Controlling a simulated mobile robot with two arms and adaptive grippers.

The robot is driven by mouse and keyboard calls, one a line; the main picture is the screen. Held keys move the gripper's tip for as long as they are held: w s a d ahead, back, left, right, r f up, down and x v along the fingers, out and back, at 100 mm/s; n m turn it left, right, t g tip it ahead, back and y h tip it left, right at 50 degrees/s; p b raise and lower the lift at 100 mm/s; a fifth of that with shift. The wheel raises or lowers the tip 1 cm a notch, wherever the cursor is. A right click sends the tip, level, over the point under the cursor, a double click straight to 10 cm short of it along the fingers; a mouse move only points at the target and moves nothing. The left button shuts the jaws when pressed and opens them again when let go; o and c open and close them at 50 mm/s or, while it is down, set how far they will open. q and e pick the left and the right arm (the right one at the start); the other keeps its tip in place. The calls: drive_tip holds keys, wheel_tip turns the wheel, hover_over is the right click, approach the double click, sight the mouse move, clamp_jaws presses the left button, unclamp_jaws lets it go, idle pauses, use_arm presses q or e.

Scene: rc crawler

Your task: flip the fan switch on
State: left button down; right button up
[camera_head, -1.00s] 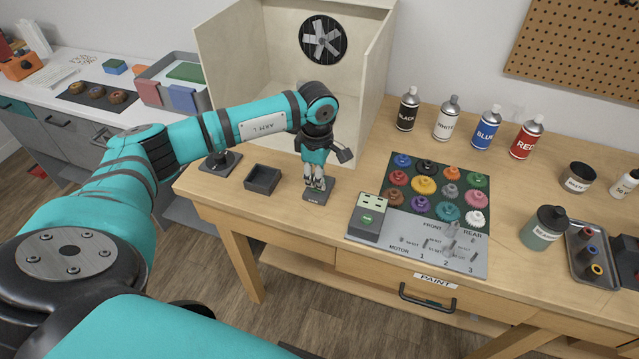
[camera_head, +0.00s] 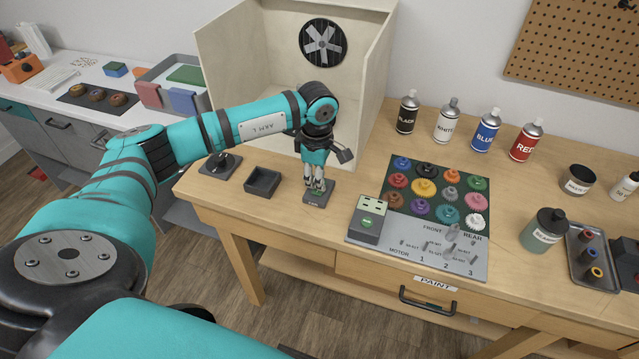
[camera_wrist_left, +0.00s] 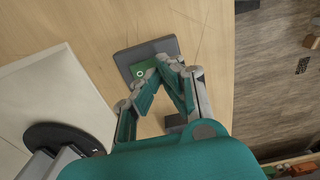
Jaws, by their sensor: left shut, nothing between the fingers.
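The fan switch (camera_head: 321,197) is a small dark box on the wooden table, in front of the pale booth. In the left wrist view the switch (camera_wrist_left: 128,60) has a green rocker with a light ring mark. My left gripper (camera_head: 315,186) points down over the switch. In the left wrist view its shut, empty fingertips (camera_wrist_left: 165,62) are at the rocker's edge; I cannot tell whether they touch. They hide part of the rocker. The fan (camera_head: 323,43) is on the booth's back wall. My right gripper is not in view.
The pale booth (camera_head: 376,75) rises behind my left arm.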

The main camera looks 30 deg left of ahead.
sight(317, 191)
use_arm(q)
drive_tip(key=shift+r+p, duration=1.25)
drive_tip(key=shift+r, duration=1.5)
